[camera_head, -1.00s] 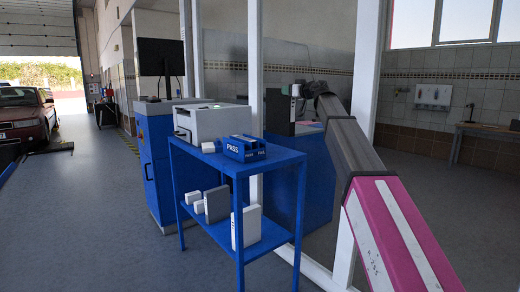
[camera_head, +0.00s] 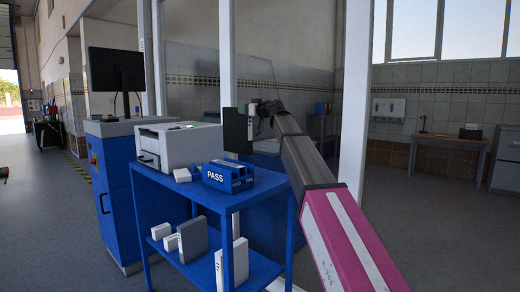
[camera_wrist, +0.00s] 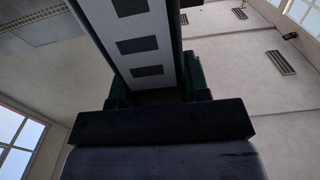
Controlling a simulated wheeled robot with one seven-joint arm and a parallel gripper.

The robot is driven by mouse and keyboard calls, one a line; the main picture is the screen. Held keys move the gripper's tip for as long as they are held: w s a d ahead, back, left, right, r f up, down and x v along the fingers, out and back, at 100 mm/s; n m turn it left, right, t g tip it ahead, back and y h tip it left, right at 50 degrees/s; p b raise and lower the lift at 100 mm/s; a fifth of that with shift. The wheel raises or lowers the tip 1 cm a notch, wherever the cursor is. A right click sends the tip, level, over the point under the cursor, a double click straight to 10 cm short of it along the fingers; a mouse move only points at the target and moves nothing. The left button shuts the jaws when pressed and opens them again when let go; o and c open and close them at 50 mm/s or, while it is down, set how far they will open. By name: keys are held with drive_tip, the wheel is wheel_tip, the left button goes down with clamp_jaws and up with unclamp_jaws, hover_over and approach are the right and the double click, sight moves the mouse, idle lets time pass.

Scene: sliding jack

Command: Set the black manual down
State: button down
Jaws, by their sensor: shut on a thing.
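The black manual (camera_head: 235,126) is held up at the end of my arm, behind and above the blue cart's right side in the head view. It looks upright there. In the wrist view a pale face with dark squares (camera_wrist: 135,42), on what looks like the manual, rises between the fingers. My gripper (camera_head: 254,112) is shut on it; its two dark fingers (camera_wrist: 157,88) show in the wrist view, one on each side. The manual's far end is out of the wrist view.
The blue cart (camera_head: 240,200) carries a white printer (camera_head: 178,145), a small white box (camera_head: 182,175) and a blue PASS/FAIL holder (camera_head: 228,175). Its lower shelf holds several white and grey boxes. A blue cabinet with a monitor (camera_head: 117,70) stands left; a table (camera_head: 450,141) stands far right.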

drive_tip(key=s+d+f, duration=0.3)
drive_tip(key=d+f, duration=0.6)
drive_tip(key=shift+s+f, duration=0.25)
drive_tip(key=shift+f, duration=0.15)
drive_tip(key=shift+d+f, duration=0.1)
drive_tip(key=c, duration=0.6)
unclamp_jaws()
